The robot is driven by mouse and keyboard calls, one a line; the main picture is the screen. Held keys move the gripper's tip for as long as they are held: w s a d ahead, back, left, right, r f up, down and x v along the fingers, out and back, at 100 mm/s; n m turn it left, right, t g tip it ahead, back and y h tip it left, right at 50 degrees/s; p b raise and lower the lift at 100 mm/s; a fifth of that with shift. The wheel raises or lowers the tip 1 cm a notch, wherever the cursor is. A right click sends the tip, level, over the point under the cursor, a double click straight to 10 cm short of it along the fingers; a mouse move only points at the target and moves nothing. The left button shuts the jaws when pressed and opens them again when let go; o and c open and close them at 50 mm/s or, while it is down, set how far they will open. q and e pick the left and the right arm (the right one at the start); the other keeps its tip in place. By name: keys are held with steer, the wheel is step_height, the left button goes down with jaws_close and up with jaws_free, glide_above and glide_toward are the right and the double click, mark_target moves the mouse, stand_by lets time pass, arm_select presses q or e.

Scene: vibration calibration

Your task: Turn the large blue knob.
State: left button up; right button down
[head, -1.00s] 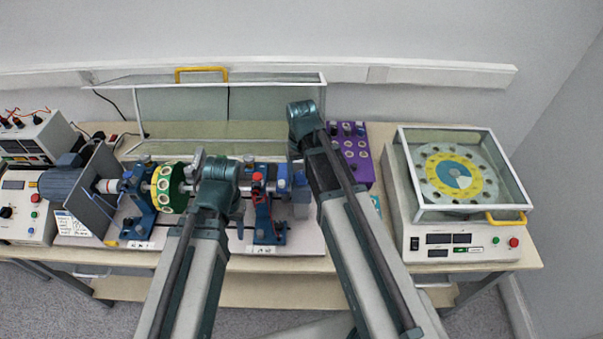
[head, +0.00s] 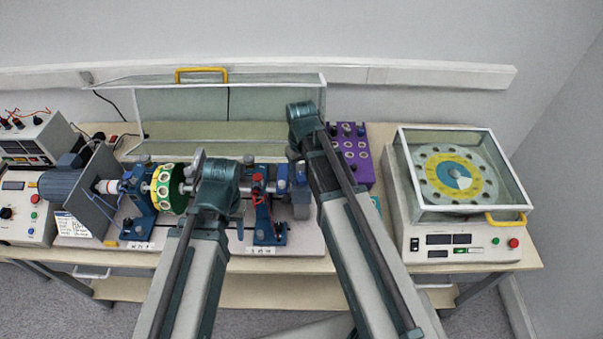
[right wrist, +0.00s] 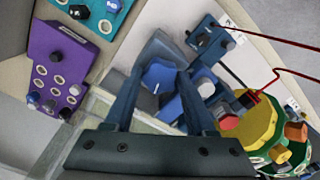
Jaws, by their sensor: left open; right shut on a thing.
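The large blue knob (right wrist: 158,78) shows in the right wrist view between the two dark fingers of my right gripper (right wrist: 163,70). The gripper is shut on the knob, with a finger on either side. In the head view my right wrist and arm hide most of the knob at the right end of the shaft rig. My left gripper (head: 197,170) is open beside the shaft, just right of the yellow and green wheel (head: 166,188). Its own wrist partly hides its fingers.
A purple panel with several knobs (head: 349,155) stands behind my right arm. A glass-covered turntable unit (head: 458,240) stands at the right. A motor (head: 62,188) and grey plate are at the left. A clear guard with a yellow handle (head: 201,71) stands open behind the rig.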

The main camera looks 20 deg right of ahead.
mark_target(302, 176)
steer(key=shift+n, duration=1.1)
steer(key=shift+c, duration=1.1)
jaws_free()
steer(key=shift+r, duration=0.1)
step_height(302, 176, up, 14)
steer(key=p, duration=1.3)
steer(key=shift+f+p, duration=0.2)
steer(key=shift+p, duration=0.2)
